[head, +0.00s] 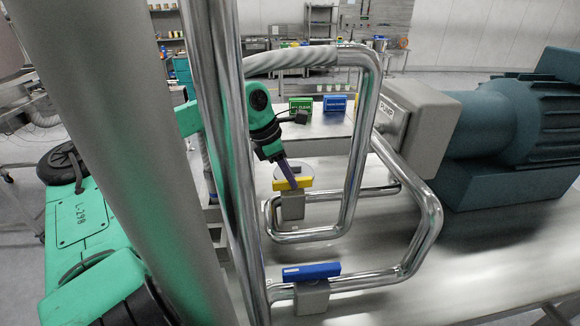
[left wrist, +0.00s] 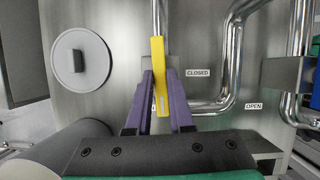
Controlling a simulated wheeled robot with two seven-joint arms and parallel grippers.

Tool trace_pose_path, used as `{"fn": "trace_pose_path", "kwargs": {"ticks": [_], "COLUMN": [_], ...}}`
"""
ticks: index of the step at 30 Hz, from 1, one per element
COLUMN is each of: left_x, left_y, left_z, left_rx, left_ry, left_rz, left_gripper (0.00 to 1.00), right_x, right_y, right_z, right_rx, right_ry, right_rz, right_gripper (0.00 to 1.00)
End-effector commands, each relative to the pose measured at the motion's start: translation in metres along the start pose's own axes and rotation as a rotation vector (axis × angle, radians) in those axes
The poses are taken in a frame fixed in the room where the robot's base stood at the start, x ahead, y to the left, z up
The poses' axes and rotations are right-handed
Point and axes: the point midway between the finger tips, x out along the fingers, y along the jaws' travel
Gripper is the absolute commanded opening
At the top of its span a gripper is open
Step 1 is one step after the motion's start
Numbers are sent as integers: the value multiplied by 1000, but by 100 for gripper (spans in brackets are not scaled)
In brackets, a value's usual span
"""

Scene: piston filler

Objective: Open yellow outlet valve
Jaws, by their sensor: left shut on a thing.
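The yellow outlet valve handle (head: 305,182) sits on a grey valve block (head: 292,207) on the steel pipework in the head view. In the left wrist view the yellow handle (left wrist: 157,60) stands upright between my purple fingers. My left gripper (head: 290,177) is shut on this handle; its fingers (left wrist: 160,105) flank the handle's lower part. A CLOSED label (left wrist: 198,72) is just right of the handle, and an OPEN label (left wrist: 254,106) is farther right and lower. The fingers hide part of the valve body. My right gripper is not in view.
A blue valve handle (head: 311,271) sits on the lower pipe, nearer the camera. Bent steel pipes (head: 371,110) frame the yellow valve in front and to the right. A grey switch box (head: 416,125) and a dark motor (head: 515,130) stand at right. A round knob plate (left wrist: 81,62) is at left.

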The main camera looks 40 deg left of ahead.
Motion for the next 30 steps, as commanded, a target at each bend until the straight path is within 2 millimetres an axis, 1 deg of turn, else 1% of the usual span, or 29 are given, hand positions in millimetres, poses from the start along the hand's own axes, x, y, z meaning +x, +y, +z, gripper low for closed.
{"fn": "trace_pose_path", "kwargs": {"ticks": [1, 6, 21, 22, 23, 24, 30], "left_x": [-3, -2, 0, 0, 0, 0, 0], "left_y": [0, 1, 0, 0, 0, 0, 0], "left_z": [1, 0, 0, 0, 0, 0, 0], "left_rx": [16, 59, 78, 78, 77, 77, 76], "left_ry": [2, 1, 0, 0, 0, 0, 0], "left_rz": [-9, -24, -31, -31, -31, -31, -31], "left_gripper": [0, 0, 0, 31, 43, 50, 50], "right_x": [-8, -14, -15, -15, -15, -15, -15], "right_y": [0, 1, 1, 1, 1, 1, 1], "right_z": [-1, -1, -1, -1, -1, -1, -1], "right_rx": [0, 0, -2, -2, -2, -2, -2], "right_ry": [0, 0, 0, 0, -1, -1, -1], "right_rz": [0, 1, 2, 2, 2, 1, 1], "right_gripper": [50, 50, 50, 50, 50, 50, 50]}}
